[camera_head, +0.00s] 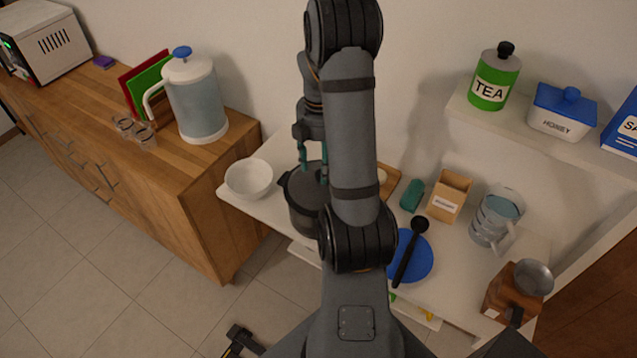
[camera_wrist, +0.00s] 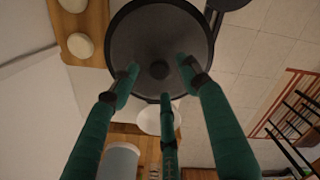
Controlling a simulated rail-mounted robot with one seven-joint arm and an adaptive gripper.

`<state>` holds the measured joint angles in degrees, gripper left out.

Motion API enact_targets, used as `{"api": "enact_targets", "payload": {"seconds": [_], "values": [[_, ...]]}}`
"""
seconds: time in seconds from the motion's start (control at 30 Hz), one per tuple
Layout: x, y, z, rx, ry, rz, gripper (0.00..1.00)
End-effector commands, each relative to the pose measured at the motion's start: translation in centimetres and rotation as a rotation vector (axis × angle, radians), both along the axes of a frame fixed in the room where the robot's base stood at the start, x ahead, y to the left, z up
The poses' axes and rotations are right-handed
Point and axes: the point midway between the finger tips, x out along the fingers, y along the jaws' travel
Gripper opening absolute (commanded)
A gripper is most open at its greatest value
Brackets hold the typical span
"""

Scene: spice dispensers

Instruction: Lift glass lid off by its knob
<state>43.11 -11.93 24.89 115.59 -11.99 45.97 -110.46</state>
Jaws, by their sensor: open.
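A dark pot (camera_head: 302,210) stands on the white counter in the head view, partly hidden behind my arm. Its round lid (camera_wrist: 140,38) looks dark grey in the wrist view, with a small dark knob (camera_wrist: 160,69) at its centre. My gripper (camera_head: 313,170) is above the pot. Its green fingers are open and empty in the wrist view (camera_wrist: 158,76), spread around the knob in the picture. I cannot tell how high the fingertips are above the lid or whether any touch it.
A white bowl (camera_head: 249,179) stands left of the pot. A wooden board (camera_wrist: 82,20) with pale round pieces lies beside it. A blue plate (camera_head: 418,262) with a black ladle (camera_head: 409,252), a brown box (camera_head: 449,196) and a clear jug (camera_head: 495,217) are to the right.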

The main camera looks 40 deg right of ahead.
Motion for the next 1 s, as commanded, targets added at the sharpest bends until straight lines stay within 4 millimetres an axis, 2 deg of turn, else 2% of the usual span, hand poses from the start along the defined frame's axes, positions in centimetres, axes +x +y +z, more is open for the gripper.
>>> {"api": "enact_targets", "payload": {"seconds": [0.2, 0.47, 1.0], "values": [[-0.2, -0.2, -2.5, 0.002, 0.001, -0.002, 0.46], [-0.1, -0.2, -2.9, 0.0, -0.001, 0.0, 0.46], [-0.1, -0.2, -2.8, 0.0, 0.0, 0.0, 0.15]]}}
